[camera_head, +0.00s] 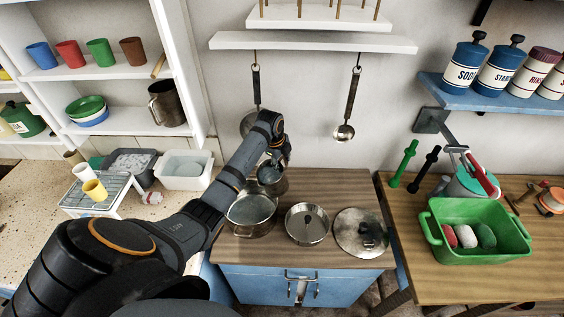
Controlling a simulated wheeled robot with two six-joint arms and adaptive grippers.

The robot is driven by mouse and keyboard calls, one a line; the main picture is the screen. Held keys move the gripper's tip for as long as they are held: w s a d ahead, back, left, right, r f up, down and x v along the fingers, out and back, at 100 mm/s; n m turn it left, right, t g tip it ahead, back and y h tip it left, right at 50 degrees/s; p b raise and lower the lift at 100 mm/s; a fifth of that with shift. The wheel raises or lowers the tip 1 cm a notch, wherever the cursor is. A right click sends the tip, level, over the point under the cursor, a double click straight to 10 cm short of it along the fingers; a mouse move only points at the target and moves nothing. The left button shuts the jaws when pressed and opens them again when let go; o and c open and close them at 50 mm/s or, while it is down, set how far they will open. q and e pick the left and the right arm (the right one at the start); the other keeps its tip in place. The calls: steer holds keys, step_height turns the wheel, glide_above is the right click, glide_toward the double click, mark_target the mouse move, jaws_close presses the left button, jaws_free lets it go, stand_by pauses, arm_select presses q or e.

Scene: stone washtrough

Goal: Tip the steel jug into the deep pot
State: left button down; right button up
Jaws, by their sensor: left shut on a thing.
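My left arm reaches from the lower left across the counter. My left gripper (277,163) is shut on the steel jug (272,184), a small dark metal vessel partly hidden by the gripper and wrist. The jug is at the back right rim of the deep pot (250,212), a wide steel pot with an open top on the wooden counter. I cannot tell whether the jug touches the rim or how far it is tilted. The arm hides part of the pot's left side. My right gripper is not in view.
A shallow steel pan (306,224) and a round lid (360,233) lie right of the pot. A ladle (346,118) hangs on the wall behind. A green tub (478,232) stands on the right table. A white basin (184,169) stands on the left worktop.

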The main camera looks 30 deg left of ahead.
arm_select(q)
steer(key=shift+s+r+t+p, duration=0.2)
steer(key=shift+r+t+p, duration=0.3)
steer(key=shift+t+p, duration=0.1)
steer(key=shift+s+r+t, duration=0.2)
steer(key=shift+r+t, duration=0.1)
steer(key=shift+t, duration=0.3)
steer(key=shift+s+r+t+p, duration=0.1)
steer(key=shift+t+p, duration=0.2)
steer(key=shift+p, duration=0.1)
stand_by(0.8)
steer(key=shift+s+r+t, duration=0.15)
steer(key=shift+s+t, duration=0.1)
steer(key=shift+t, duration=0.05)
stand_by(0.5)
steer(key=shift+s+r+p, duration=0.1)
steer(key=shift+s+p, duration=0.05)
steer(key=shift+p, duration=0.15)
stand_by(1.2)
steer(key=shift+s+r+t, duration=0.15)
steer(key=shift+s+t, duration=0.3)
steer(key=shift+t, duration=0.35)
stand_by(2.5)
